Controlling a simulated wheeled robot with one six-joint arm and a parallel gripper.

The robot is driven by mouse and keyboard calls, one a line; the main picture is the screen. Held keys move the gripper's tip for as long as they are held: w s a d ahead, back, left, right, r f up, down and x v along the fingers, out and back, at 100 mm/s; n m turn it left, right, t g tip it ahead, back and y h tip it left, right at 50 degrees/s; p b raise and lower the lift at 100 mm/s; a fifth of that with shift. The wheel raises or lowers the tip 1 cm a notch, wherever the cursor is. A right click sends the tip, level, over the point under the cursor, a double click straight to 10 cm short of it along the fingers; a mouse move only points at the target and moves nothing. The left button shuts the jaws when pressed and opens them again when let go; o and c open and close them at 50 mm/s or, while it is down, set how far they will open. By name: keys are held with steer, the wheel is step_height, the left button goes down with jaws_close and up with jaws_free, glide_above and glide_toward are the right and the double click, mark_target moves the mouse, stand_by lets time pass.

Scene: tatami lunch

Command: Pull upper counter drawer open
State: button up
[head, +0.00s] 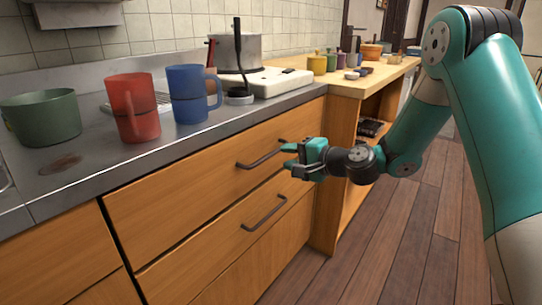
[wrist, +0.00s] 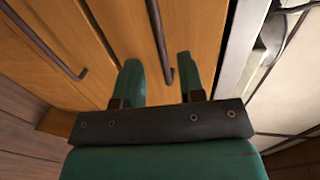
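The upper counter drawer (head: 165,192) has a plain orange wood front and looks shut, flush with the counter front. Its dark bar handle (head: 253,164) runs along the right part of that front. My gripper (head: 287,157) is at the right end of this handle. In the wrist view, my gripper (wrist: 159,75) is open, with its two green fingers apart. The upper handle (wrist: 157,35) shows between the fingertips, closer to the right finger. I cannot tell whether the fingers touch it.
The lower drawer (head: 185,262) with its own dark handle (head: 266,212) sits just below. On the counter stand a green pot (head: 42,118), a red mug (head: 134,108), a blue mug (head: 187,95) and a steel pot (head: 235,50). Wooden floor (head: 380,260) is free in front.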

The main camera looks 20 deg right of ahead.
mark_target(271, 154)
steer(key=x, duration=0.6)
steer(key=shift+w+a, duration=0.1)
steer(key=shift+w, duration=0.05)
steer(key=shift+c, duration=0.4)
jaws_close()
